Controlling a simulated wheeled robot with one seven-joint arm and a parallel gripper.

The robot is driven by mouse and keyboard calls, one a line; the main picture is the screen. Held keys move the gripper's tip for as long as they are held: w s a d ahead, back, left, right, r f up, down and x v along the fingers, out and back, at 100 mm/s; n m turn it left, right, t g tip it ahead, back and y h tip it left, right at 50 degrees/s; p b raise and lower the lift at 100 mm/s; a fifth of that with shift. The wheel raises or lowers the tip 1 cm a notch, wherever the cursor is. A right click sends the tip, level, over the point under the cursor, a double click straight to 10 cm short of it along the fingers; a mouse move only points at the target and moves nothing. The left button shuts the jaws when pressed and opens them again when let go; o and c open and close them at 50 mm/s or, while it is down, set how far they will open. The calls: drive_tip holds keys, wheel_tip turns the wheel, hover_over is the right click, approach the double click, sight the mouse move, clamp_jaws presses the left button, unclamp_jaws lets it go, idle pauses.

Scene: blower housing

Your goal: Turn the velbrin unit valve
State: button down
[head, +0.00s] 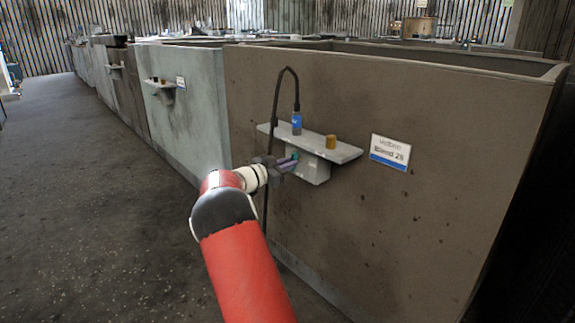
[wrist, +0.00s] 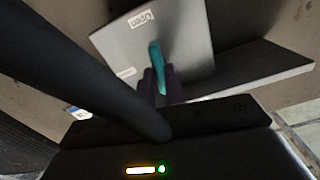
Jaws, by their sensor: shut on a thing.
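The velbrin unit is a grey box (head: 311,168) under a shelf on the brown tank wall. A sign (head: 390,152) to its right seems to read "velbrin". The box face (wrist: 185,35) fills the upper middle of the wrist view, with an upside-down "Open" label (wrist: 140,18) and a second, unreadable label (wrist: 126,72). The teal valve handle (wrist: 156,55) stands out between them. My gripper (wrist: 158,86) is shut on the handle's near end with its dark purple fingers. In the head view, my gripper (head: 289,163) reaches the box from the left.
The shelf (head: 340,153) above the box holds a blue bottle (head: 296,123) and a yellow-brown cup (head: 331,142). Open floor (head: 90,200) lies to the left.

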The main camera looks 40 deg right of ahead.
drive_tip(key=shift+s+f+m+b, duration=0.1)
drive_tip(key=shift+m+b, duration=2.25)
drive_tip(key=shift+m, duration=1.65)
drive_tip(key=shift+f+m+b, duration=0.1)
drive_tip(key=shift+m+b, duration=2.25)
drive_tip(key=shift+m, duration=1.65)
drive_tip(key=c, duration=1.5)
unclamp_jaws()
drive_tip(key=shift+o, duration=0.2)
drive_tip(key=shift+r, duration=0.1)
drive_tip(key=a, duration=0.8)
drive_tip(key=shift+s, duration=0.3)
